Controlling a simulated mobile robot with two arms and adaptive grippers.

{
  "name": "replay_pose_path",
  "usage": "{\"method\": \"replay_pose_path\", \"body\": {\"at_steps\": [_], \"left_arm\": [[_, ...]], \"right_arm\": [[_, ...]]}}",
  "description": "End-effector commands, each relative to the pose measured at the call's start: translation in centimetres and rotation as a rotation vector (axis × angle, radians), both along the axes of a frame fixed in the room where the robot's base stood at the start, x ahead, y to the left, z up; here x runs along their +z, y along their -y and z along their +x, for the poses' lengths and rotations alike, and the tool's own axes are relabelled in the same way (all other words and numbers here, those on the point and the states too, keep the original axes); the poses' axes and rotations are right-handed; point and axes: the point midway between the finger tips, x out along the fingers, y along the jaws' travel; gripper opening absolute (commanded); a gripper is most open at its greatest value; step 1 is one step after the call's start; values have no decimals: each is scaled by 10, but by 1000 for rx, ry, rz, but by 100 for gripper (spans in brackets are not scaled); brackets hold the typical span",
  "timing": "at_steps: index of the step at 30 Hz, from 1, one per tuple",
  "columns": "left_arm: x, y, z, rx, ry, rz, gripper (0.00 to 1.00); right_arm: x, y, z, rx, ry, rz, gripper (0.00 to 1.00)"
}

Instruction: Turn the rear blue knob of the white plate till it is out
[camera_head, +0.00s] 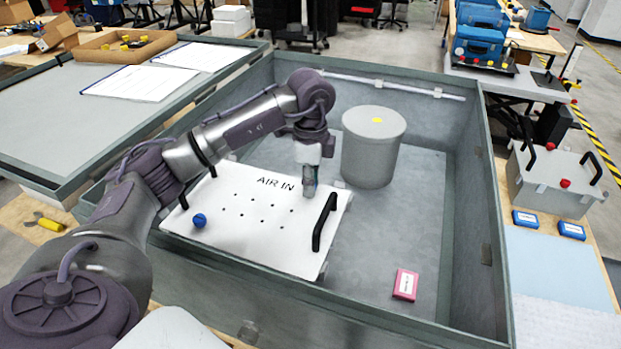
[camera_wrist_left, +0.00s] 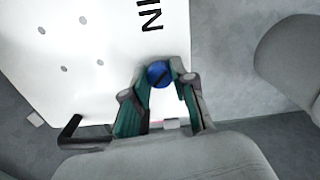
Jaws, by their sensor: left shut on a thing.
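The white plate (camera_head: 243,222) lies in the grey tub, with "AIR IN" printed on it and a black handle (camera_head: 324,222) at its right edge. A blue knob (camera_head: 199,220) stands at the plate's near left. The other, rear blue knob (camera_wrist_left: 160,74) shows in the left wrist view, at the plate's edge near the printed letters. My left gripper (camera_head: 308,192) points down over the plate's far right part. In the left wrist view its fingers (camera_wrist_left: 160,86) are shut around the rear knob. In the head view the gripper hides that knob. My right gripper is not in view.
A grey lidded cylinder (camera_head: 371,150) stands in the tub just behind and right of my left gripper. A pink box (camera_head: 405,285) lies on the tub floor at the right. The tub's walls (camera_head: 465,200) rise around. The floor between handle and right wall is mostly clear.

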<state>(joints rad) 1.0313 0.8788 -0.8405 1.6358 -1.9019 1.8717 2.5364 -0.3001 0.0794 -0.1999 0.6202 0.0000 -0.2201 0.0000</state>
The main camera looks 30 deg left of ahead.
Motion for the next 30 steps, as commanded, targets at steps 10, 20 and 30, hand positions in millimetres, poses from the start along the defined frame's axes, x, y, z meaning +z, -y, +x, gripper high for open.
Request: {"method": "replay_pose_path", "body": {"at_steps": [10, 20, 30], "left_arm": [[0, 3, -4, 324, -19, -1, 0], [4, 3, -4, 564, -18, -3, 0], [1, 2, -2, 706, -11, -3, 0]], "right_arm": [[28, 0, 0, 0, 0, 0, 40], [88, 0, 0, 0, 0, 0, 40], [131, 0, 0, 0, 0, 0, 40]]}}
